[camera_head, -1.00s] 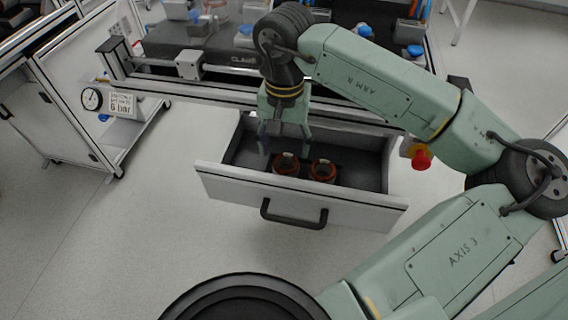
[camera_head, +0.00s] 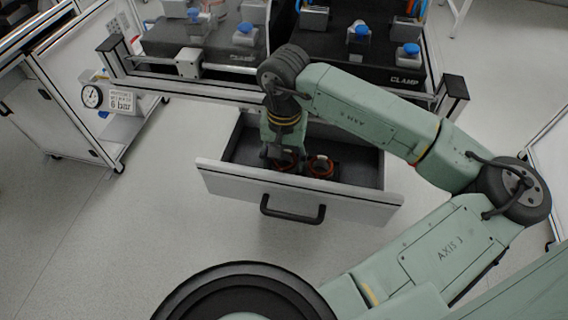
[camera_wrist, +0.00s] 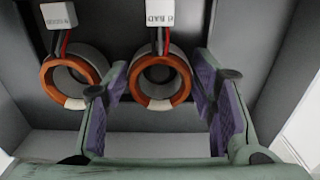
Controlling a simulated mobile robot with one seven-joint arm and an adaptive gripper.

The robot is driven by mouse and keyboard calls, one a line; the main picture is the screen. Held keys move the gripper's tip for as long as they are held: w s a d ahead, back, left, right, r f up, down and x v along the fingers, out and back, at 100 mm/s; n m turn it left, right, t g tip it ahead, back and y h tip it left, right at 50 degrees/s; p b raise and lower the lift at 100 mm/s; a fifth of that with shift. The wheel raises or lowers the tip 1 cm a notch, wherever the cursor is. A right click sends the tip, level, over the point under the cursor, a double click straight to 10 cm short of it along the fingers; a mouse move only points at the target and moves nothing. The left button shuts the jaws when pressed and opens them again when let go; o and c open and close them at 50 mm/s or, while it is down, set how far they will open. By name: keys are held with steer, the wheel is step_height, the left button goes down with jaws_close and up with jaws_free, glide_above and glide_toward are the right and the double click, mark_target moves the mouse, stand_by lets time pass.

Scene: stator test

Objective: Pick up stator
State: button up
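Two stators, orange-rimmed rings with grey bodies, lie side by side in the open drawer (camera_head: 230,181). My gripper (camera_head: 281,152) is lowered into the drawer at the left stator (camera_head: 290,171) in the head view; the right stator (camera_head: 321,168) is beside it. In the wrist view my gripper (camera_wrist: 160,92) is open, with one purple-padded finger on each side of the right-hand ring (camera_wrist: 184,84). Contact cannot be told. The other ring (camera_wrist: 49,84) lies outside the left finger. Each has dark and red wires running to a white lettered block, such as this block (camera_wrist: 159,13).
The drawer's front panel and black handle (camera_head: 292,214) face my base, and its walls stand close around the gripper. Above and behind is a workbench with clamp fixtures and blue knobs (camera_head: 408,50). A white cabinet with a gauge (camera_head: 92,97) stands left. The floor in front is clear.

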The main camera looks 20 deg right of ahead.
steer(key=c, duration=0.9)
steer(key=shift+r, duration=0.1)
